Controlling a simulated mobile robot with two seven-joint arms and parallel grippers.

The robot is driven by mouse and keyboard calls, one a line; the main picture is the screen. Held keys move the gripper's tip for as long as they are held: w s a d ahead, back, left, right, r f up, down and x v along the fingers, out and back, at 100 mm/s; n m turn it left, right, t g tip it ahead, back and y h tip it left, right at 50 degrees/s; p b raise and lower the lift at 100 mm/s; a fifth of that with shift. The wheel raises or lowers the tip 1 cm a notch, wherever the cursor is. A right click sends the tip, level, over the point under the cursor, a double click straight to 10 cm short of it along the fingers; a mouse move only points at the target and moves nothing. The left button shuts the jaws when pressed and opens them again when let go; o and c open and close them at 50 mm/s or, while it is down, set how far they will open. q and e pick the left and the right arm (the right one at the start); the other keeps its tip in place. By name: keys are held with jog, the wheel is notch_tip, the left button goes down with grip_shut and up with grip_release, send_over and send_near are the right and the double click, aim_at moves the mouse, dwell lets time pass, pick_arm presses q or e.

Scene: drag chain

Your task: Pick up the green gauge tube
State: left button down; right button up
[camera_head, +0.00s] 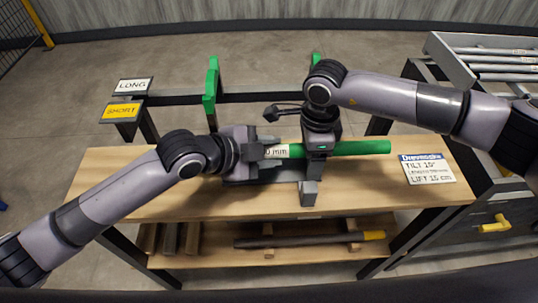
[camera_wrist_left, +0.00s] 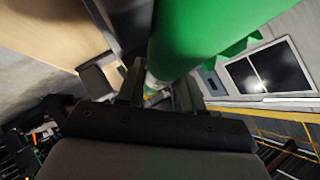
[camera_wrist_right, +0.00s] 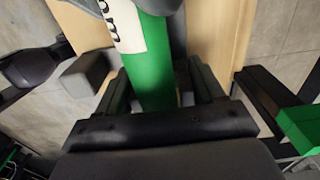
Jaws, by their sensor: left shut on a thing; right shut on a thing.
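The green gauge tube (camera_head: 360,147) lies level over the wooden bench, with a white label ending in "0 mm" near its left part. My left gripper (camera_head: 258,152) is shut on the tube beside the label. My right gripper (camera_head: 312,165) comes from above and is shut on the tube right of the label. The tube runs between the jaws in the left wrist view (camera_wrist_left: 190,35) and in the right wrist view (camera_wrist_right: 150,70). The tube's left end is hidden by my left gripper. A dark grey support is partly visible under the tube; I cannot tell whether they touch.
The wooden bench (camera_head: 120,180) has a placard (camera_head: 427,169) at its right. Green uprights (camera_head: 211,90) stand on a rail behind. LONG (camera_head: 133,86) and SHORT (camera_head: 120,111) signs are at the back left. A rack of grey tubes (camera_head: 500,62) stands at the right. A lower shelf holds a dark bar (camera_head: 300,240).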

pick_arm(q)
jog(key=a, duration=1)
jog(key=a+r, duration=0.1)
jog(key=a, duration=2.1)
jog(key=shift+r, duration=0.15)
pick_arm(e)
jog(key=o, duration=1.2)
jog(key=shift+r, duration=0.1)
notch_tip(320, 180, up, 12)
jog(key=shift+f, duration=0.1)
pick_arm(q)
jog(key=shift+r, duration=0.15)
